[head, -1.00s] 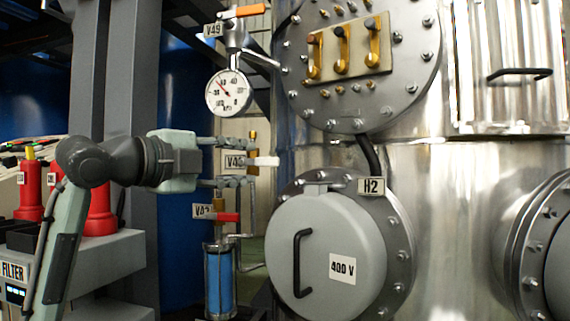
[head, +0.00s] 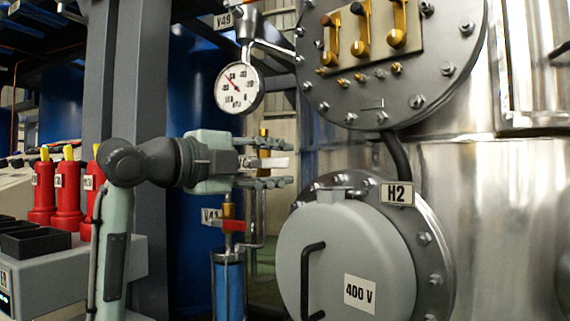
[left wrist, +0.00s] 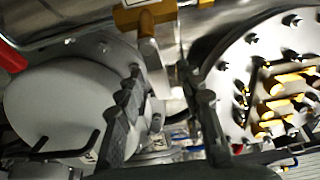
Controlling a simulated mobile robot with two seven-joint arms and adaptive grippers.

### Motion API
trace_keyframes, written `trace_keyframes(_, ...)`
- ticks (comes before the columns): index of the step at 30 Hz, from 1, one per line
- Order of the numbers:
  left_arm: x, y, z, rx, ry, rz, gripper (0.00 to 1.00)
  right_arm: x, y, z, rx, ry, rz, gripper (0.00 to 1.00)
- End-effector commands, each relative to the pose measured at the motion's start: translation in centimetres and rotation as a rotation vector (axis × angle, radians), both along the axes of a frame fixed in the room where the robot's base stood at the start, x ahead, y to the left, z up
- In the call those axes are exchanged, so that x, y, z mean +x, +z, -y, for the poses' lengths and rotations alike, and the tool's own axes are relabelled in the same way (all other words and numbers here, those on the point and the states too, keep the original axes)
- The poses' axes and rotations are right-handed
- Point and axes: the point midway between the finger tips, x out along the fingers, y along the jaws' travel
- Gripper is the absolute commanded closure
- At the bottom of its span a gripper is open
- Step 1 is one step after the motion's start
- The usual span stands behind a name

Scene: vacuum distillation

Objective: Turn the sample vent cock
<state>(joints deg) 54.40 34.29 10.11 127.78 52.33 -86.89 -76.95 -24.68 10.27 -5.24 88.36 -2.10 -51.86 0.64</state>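A small cock with a brass body and a white lever handle (head: 279,162) is in the middle of the head view, left of the round grey cover. No readable tag on it shows now, so I cannot confirm its name. My left gripper (head: 270,163) is open, one finger above the handle and one below. In the left wrist view the white handle (left wrist: 153,66) hangs from the brass body (left wrist: 148,15), and the left gripper (left wrist: 166,95) has its fingers apart on either side of it. Contact cannot be told. My right gripper is not in view.
Below is another cock with a red handle (head: 226,226) above a blue cylinder (head: 229,288). A pressure gauge (head: 240,88) hangs above. The round 400 V cover (head: 345,255) and steel vessel stand right. Red bottles (head: 68,195) stand left.

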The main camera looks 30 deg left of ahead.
Motion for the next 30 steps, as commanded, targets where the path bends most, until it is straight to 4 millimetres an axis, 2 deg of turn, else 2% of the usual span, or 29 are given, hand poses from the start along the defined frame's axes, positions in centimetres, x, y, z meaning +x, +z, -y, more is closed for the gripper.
trace_keyframes(6, 0.0, -0.01, 0.01, 0.0, 0.0, 0.0, 0.64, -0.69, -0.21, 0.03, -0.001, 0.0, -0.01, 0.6)
trace_keyframes(15, 0.01, -0.02, 0.01, 0.0, 0.0, 0.0, 1.0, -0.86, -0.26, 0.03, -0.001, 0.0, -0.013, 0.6)
trace_keyframes(30, 0.02, -0.06, -0.24, -0.006, 0.0, -0.001, 1.0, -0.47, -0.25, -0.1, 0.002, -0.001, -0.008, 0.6)
